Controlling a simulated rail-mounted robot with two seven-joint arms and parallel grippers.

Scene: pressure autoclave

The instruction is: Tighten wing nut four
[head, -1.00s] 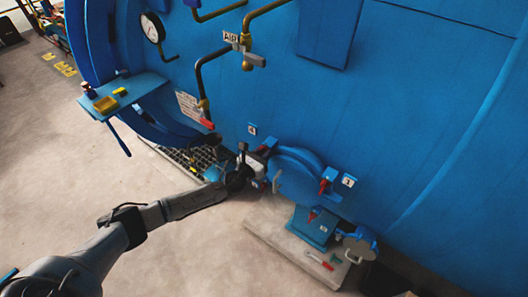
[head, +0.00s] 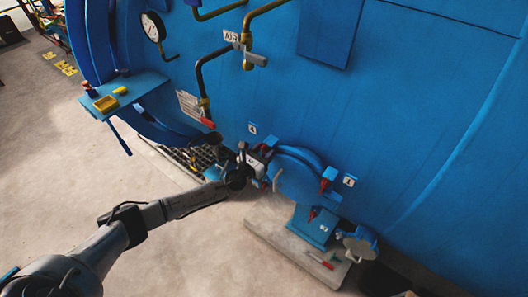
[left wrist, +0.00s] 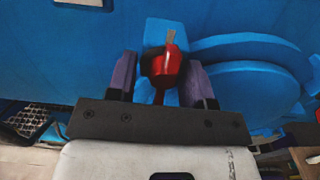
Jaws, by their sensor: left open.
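My left gripper (left wrist: 161,84) is open in the left wrist view, with one finger on each side of a red wing nut (left wrist: 168,68). I cannot tell whether the fingers touch it. The wing nut sits in front of a blue lug beside the round blue hatch (left wrist: 250,90). In the head view my left gripper (head: 262,162) is at the left edge of the hatch (head: 298,182), below a small plate marked 4 (head: 252,128). My right gripper is not in view.
Another red wing nut (head: 324,186) is at the hatch's right side, near a plate marked 1 (head: 349,181). A red-handled tool (head: 321,261) lies on the pale plinth (head: 280,248).

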